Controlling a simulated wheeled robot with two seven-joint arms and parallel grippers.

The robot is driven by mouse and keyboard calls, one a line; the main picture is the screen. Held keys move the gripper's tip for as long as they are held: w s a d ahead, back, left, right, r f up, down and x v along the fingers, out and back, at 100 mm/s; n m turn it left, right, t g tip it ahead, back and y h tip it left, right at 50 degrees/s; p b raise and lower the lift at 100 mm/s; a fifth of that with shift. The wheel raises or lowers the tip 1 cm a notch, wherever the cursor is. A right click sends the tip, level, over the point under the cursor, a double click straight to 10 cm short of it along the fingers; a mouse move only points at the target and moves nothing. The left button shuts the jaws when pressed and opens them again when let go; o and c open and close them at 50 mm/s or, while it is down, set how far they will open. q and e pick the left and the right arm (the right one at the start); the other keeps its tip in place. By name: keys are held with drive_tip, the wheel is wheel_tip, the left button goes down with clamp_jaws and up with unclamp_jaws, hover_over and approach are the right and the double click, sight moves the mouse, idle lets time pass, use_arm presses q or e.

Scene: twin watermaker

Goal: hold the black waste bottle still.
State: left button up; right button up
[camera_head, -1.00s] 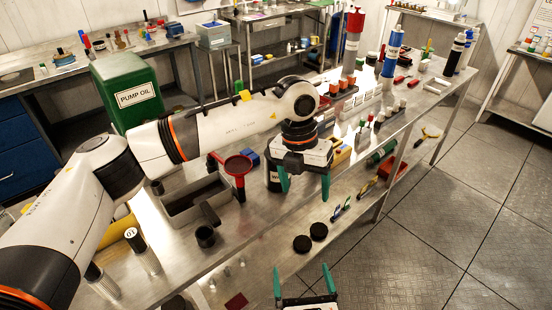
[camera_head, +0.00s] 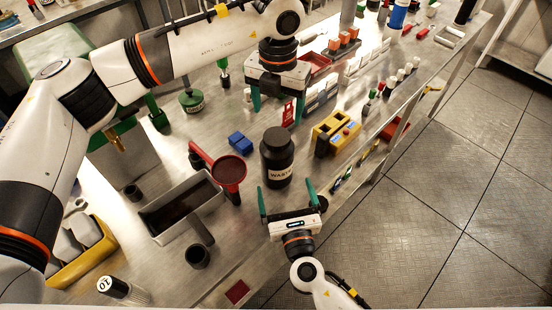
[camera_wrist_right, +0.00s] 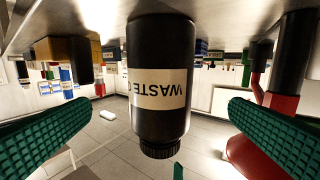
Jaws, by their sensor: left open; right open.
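The black waste bottle (camera_head: 278,150) stands upright on the metal bench, with a pale "WASTE" label facing the front edge. My right gripper (camera_head: 286,190) is open in front of it, its green fingers pointing at the bottle's lower part. In the right wrist view the bottle (camera_wrist_right: 160,60) appears upside down, cap at the bottom. It is between the two spread fingers of my right gripper (camera_wrist_right: 162,112), with a visible gap on each side. My left gripper (camera_head: 275,112) is open and empty behind the bottle, fingers pointing down.
A red funnel (camera_head: 230,172) and a grey tray (camera_head: 157,225) are left of the bottle, with a small blue block (camera_head: 240,143) behind. A yellow device (camera_head: 336,134) is to the right. Open floor lies right of the bench.

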sight(277, 160)
use_arm(q)
drive_tip(key=shift+w+f, duration=0.1)
drive_tip(key=shift+w, duration=0.1)
use_arm(e)
drive_tip(key=x, duration=1)
